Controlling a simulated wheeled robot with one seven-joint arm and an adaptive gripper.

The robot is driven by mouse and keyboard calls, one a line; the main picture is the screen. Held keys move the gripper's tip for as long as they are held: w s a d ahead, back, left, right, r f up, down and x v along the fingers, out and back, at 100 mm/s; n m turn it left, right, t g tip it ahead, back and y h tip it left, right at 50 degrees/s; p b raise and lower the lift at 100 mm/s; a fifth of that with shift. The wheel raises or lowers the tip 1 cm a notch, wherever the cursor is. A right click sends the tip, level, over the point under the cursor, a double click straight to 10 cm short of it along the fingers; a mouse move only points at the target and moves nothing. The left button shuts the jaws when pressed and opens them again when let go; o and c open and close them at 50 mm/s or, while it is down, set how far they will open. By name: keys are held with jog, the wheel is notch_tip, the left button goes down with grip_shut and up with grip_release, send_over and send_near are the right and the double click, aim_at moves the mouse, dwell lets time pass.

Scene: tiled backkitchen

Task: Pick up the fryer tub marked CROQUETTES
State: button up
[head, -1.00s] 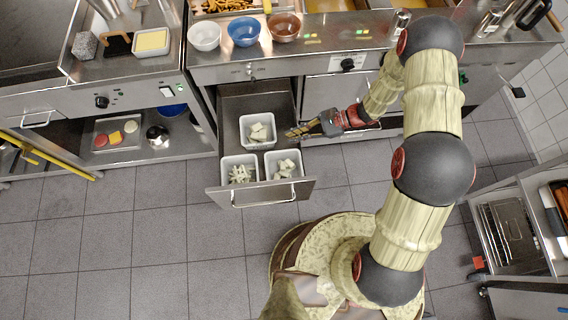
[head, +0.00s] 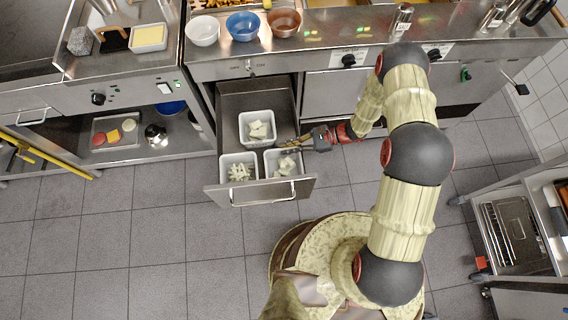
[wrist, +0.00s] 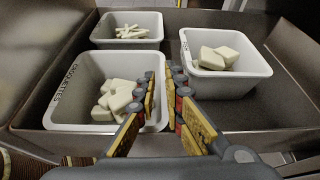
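The CROQUETTES tub (wrist: 82,122) is a white, open tub with pale chunks inside. In the head view my gripper (head: 287,146) reaches in from the right.
A tub of pale sticks (head: 225,177) stands front left in the drawer (head: 232,105). A tub of larger pale chunks (head: 244,139) stands behind. Bare drawer floor lies right of the CROQUETTES tub in the wrist view (wrist: 240,117). Bowls (head: 243,27) stand on the counter above.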

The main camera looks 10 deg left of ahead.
aim_at(273, 152)
jog(key=b+x, duration=0.1)
jog(key=x, duration=0.4)
jog(key=shift+s+a+f, duration=0.1)
jog(key=shift+a+f, duration=0.15)
grip_shut()
jog(key=shift+r, duration=0.1)
dwell(0.4)
